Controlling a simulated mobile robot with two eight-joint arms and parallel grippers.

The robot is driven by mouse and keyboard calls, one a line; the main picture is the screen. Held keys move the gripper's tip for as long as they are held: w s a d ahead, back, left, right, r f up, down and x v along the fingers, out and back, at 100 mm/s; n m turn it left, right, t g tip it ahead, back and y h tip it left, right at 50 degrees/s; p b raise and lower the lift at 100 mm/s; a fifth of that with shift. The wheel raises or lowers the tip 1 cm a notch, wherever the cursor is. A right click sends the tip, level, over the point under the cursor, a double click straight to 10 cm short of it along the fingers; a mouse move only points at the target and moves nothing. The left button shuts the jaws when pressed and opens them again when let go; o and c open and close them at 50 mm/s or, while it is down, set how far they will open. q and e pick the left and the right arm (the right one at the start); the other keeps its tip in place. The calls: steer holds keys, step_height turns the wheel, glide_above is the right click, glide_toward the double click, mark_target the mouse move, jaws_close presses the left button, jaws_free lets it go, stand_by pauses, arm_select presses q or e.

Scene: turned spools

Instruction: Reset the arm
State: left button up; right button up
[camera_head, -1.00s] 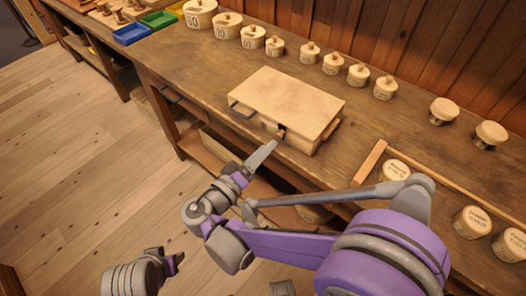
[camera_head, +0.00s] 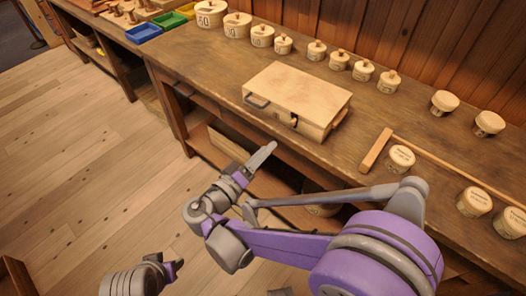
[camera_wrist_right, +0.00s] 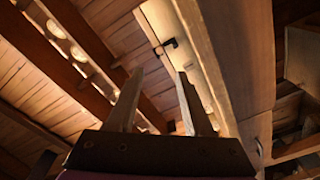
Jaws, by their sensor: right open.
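My right gripper (camera_head: 263,157) is in front of the workbench's front edge, below and in front of a closed light wooden box (camera_head: 298,92). Its two fingers show clearly apart in the right wrist view (camera_wrist_right: 158,92), with nothing between them. A grey and purple part of my left arm (camera_head: 150,275) shows at the lower left of the head view. Whether its jaws are open cannot be made out. The box lies flat on the bench, with a dark handle and a dark latch on its front side.
The workbench (camera_head: 215,75) runs along a plank wall. A row of lidded wooden pots (camera_head: 262,36) stands at its back, with more round pieces (camera_head: 488,122) to the right. A blue tray (camera_head: 143,33) and a green tray (camera_head: 168,20) sit at the far left. The floor (camera_head: 75,150) at left is clear.

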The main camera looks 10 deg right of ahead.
stand_by(0.3)
steer(key=s+d+f+g+y+p, duration=0.1)
steer(key=s+d+g+y+p, duration=0.55)
steer(key=s+d, duration=0.4)
steer(key=s+a+r+m+y+p, duration=0.1)
steer(key=s+a+r+y+p, duration=0.1)
steer(key=s+y+p, duration=0.3)
steer(key=shift+s+a+r+y, duration=0.3)
steer(key=shift+s+a+y, duration=0.1)
steer(key=shift+s+y, duration=0.75)
stand_by(1.3)
